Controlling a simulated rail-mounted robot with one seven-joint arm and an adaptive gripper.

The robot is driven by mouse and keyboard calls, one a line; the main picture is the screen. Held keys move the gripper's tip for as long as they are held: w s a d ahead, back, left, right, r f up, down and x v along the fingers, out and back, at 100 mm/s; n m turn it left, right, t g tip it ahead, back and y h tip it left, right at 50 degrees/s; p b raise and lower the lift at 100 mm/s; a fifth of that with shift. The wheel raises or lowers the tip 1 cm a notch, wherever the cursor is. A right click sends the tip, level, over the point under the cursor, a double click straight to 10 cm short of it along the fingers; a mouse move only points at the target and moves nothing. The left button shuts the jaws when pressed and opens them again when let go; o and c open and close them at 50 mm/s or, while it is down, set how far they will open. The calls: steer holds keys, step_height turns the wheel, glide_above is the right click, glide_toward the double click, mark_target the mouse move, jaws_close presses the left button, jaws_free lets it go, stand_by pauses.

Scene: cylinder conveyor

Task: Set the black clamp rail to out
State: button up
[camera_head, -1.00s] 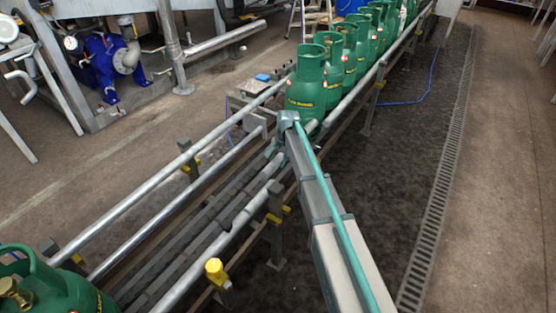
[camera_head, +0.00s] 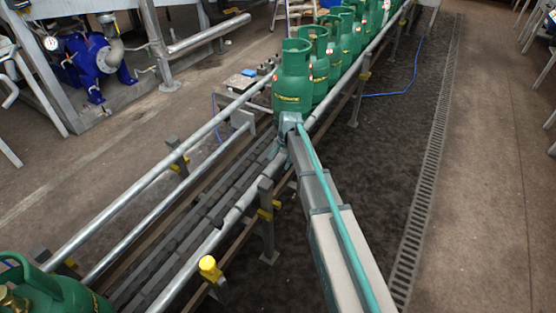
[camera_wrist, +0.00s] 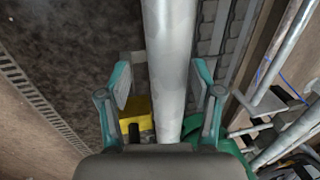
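My gripper (camera_wrist: 160,82) is open, its two teal fingers on either side of a round silver-grey rail (camera_wrist: 168,40) in the wrist view. A gap shows between the rail and each finger. In the head view, my gripper (camera_head: 286,138) is small and partly hidden by my arm, at the near rail just in front of the foremost green cylinder (camera_head: 292,85). I cannot single out a black clamp rail with certainty. Dark slatted conveyor strips (camera_head: 200,222) run between the rails.
Green cylinders stand in a row behind the foremost one. Another green cylinder (camera_head: 45,292) is at the lower left. A yellow-capped post (camera_head: 209,267) stands beside the near rail. A yellow block (camera_wrist: 137,112) lies close to the left finger.

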steer(key=shift+w+a, duration=0.1)
steer(key=shift+r, duration=0.45)
step_height(320, 180, up, 11)
steer(key=s+d, duration=0.1)
steer(key=d, duration=0.1)
steer(key=shift+s, duration=0.2)
steer(key=shift+f, duration=0.1)
